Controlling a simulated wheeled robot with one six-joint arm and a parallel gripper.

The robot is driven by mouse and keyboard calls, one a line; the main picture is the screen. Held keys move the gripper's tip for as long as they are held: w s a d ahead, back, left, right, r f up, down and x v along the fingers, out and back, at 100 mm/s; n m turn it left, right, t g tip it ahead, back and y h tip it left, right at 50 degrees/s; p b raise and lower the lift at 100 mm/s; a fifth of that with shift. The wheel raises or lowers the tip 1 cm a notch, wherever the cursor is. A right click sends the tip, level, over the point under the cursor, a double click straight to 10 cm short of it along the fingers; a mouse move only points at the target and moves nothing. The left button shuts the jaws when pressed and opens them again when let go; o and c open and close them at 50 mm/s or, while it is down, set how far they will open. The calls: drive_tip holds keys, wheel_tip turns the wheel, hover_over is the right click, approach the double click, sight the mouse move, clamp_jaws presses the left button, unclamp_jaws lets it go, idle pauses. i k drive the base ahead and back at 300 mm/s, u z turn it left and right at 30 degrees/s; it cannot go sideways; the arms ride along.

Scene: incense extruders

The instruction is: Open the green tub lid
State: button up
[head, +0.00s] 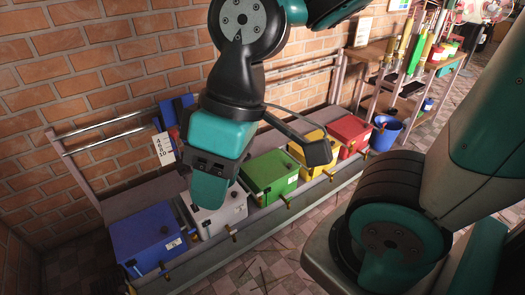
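The green tub (284,188) stands in a row of coloured tubs along the brick wall, between the white tub and the yellow tub. Its green lid (265,168) looks closed and flat, and a small label shows on its front. My gripper (209,190) hangs from my arm in the head view, in front of the white tub in the picture and left of the green tub. It looks apart from the green lid. Its fingertips are seen from behind or end on, so their opening is hidden. No held object shows.
A blue tub (148,243), white tub (222,214), yellow tub (312,143) and red tub (350,132) share the row. A long rail with small brass fittings runs in front. A blue bucket (385,134) and a wooden rack stand farther right. The tiled floor (290,245) in front shows free room.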

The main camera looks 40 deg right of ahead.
sight(264, 171)
drive_tip(key=z, duration=0.85)
drive_tip(key=i, duration=1.1)
drive_tip(key=z, duration=0.05)
